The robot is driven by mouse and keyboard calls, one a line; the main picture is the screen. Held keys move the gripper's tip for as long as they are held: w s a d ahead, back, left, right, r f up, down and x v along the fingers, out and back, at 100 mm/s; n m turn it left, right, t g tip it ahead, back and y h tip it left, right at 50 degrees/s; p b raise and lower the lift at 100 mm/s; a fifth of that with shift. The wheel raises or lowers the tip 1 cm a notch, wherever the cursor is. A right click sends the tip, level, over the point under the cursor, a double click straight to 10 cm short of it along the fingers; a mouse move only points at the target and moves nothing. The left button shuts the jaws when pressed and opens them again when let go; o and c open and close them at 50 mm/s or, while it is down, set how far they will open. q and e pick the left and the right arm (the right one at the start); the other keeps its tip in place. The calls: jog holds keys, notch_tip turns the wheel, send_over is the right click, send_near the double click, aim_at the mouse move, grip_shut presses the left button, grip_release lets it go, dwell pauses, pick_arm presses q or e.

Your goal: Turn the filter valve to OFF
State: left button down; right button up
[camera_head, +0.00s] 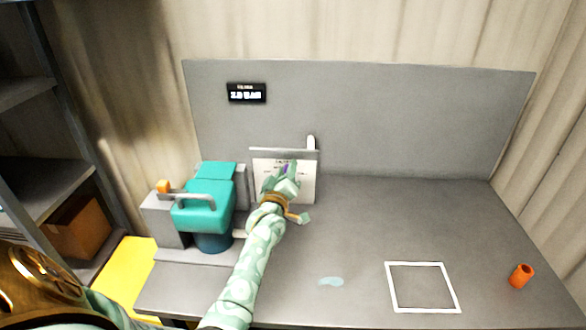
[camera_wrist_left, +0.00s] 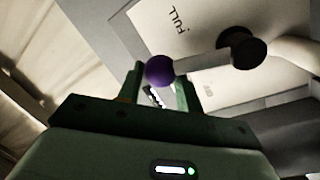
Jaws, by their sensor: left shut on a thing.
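The filter valve's pale panel (camera_head: 306,183) stands upright at the back of the bench. In the left wrist view the panel (camera_wrist_left: 208,14) carries the word FULL and a dark round hub (camera_wrist_left: 243,48). A purple ball knob (camera_wrist_left: 159,70) sits between the fingers of my left gripper (camera_wrist_left: 158,82). In the head view my left gripper (camera_head: 284,176) is in front of the panel, shut on the knob, and covers part of the panel. More lettering between the fingers is too small to read. My right gripper is not in view.
A teal machine (camera_head: 203,212) with a handle stands left of my left arm. A small display (camera_head: 246,93) is on the grey back wall. The bench's right middle is clear.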

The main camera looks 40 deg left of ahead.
pick_arm(q)
jog(key=n, duration=0.1)
jog(key=a+n, duration=0.1)
jog(key=s+n+p, duration=0.1)
jog(key=shift+s+a+f+y, duration=0.1)
jog(key=shift+a+f+y, duration=0.15)
jog(key=shift+a+y, duration=0.15)
jog(key=n, duration=0.1)
jog(key=s+a+n, duration=0.1)
jog(key=n, duration=0.1)
jog(key=shift+a+f+y+p, duration=0.25)
jog(key=shift+f+y+p, duration=0.05)
jog(key=shift+f, duration=0.05)
jog(key=n, duration=0.1)
jog(key=s+a+f+n, duration=0.1)
jog(key=n, duration=0.1)
jog(key=shift+a+y, duration=0.15)
jog(key=shift+y, duration=0.25)
jog(key=shift+s+a+f+n+g+y+b, duration=0.15)
jog(key=shift+s+a+f+n+y+b, duration=0.15)
jog(key=shift+n, duration=0.7)
jog(key=shift+s+a+f+n+g+y+b, duration=0.15)
jog(key=shift+a+f+n, duration=0.25)
jog(key=shift+n, duration=0.6)
jog(key=shift+w, duration=0.1)
jog(key=c, duration=1)
grip_release()
jog(key=shift+w+d, duration=0.1)
jog(key=shift+w+r, duration=0.1)
jog(key=shift+r, duration=0.05)
